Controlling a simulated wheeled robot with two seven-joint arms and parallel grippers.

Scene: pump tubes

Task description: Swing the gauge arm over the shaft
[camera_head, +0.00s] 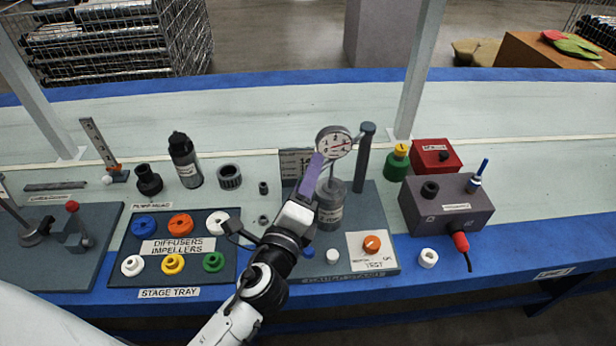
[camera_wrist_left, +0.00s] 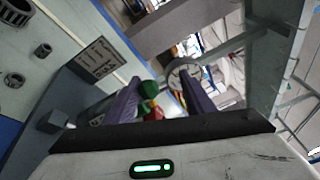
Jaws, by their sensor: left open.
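The round white gauge (camera_head: 334,142) with a red needle sits near the top of the dark grey post (camera_head: 364,158) on the gauge base. A grey labelled cylinder (camera_head: 330,208) stands just below the gauge; no bare shaft can be made out clearly. My left gripper (camera_head: 317,163), with purple fingers, is raised beside the gauge on its left and partly covers the cylinder. In the left wrist view its fingers (camera_wrist_left: 160,84) are apart with nothing held. The gauge (camera_wrist_left: 184,73) shows there beyond the right fingertip; contact cannot be told. My right gripper is not seen.
The stage tray (camera_head: 190,250) with coloured rings lies to the left. A dark placard (camera_head: 294,165) stands behind the gripper. A grey box (camera_head: 446,208), a red box (camera_head: 432,155) and a green bottle (camera_head: 397,162) stand to the right.

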